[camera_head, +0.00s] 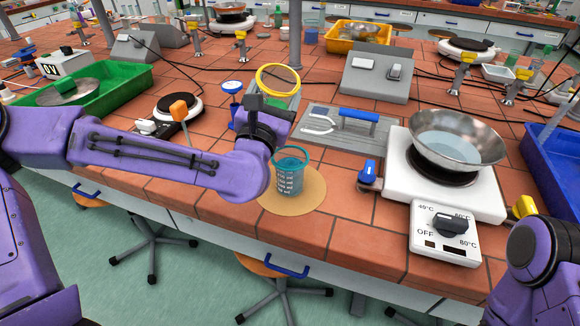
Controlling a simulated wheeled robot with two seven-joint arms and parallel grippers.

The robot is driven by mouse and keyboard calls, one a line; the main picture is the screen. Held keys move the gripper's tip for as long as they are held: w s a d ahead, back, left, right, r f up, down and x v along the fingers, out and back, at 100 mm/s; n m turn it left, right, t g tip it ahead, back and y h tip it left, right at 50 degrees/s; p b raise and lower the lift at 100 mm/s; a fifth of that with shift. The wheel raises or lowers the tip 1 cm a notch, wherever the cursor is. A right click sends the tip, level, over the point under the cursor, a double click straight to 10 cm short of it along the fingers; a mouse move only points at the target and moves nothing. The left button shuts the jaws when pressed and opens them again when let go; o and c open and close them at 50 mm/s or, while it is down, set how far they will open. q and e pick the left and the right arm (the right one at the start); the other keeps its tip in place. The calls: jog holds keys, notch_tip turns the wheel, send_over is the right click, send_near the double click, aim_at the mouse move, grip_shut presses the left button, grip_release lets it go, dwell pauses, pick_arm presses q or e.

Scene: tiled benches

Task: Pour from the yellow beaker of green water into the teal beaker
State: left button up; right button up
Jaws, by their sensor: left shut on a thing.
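The yellow-rimmed beaker (284,82) is held up over the bench in my left gripper (268,108). Its mouth faces me, so it looks tilted; the gripper hides much of its body, and I cannot make out its liquid level. The teal-rimmed beaker (290,178), clear with white markings, stands upright on a round tan mat (311,190), in front of and below the yellow one. Something blue-teal shows inside it near the top. My left wrist overlaps its left edge. No stream shows between the beakers. My right arm is at the lower right; its gripper is out of view.
A white hotplate (470,203) with a metal bowl (457,140) stands to the right. A green tray (125,91) is at the left, a blue bin (552,165) at the right. The bench's front edge is close to the mat.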

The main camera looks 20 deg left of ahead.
pick_arm(q)
jog(key=shift+s+d+f+n+g+y+p, duration=0.15)
jog(key=shift+n+g+p, duration=0.25)
jog(key=shift+p, duration=0.2)
jog(key=shift+d+f+n+g+y+p, duration=0.15)
jog(key=shift+n+g+p, duration=0.15)
jog(key=shift+n+p, duration=0.25)
jog(key=shift+s+f, duration=0.1)
jog(key=shift+f, duration=0.2)
jog(key=shift+s+d+r+n+g+p, duration=0.1)
jog(key=shift+n+g+p, duration=0.45)
jog(key=shift+p, duration=0.2)
jog(key=shift+d+f+n+g+p, duration=0.15)
jog(key=shift+f+n+g+p, duration=0.15)
jog(key=shift+f+n+g, duration=0.1)
jog(key=shift+s+f, duration=0.15)
jog(key=shift+f, duration=0.05)
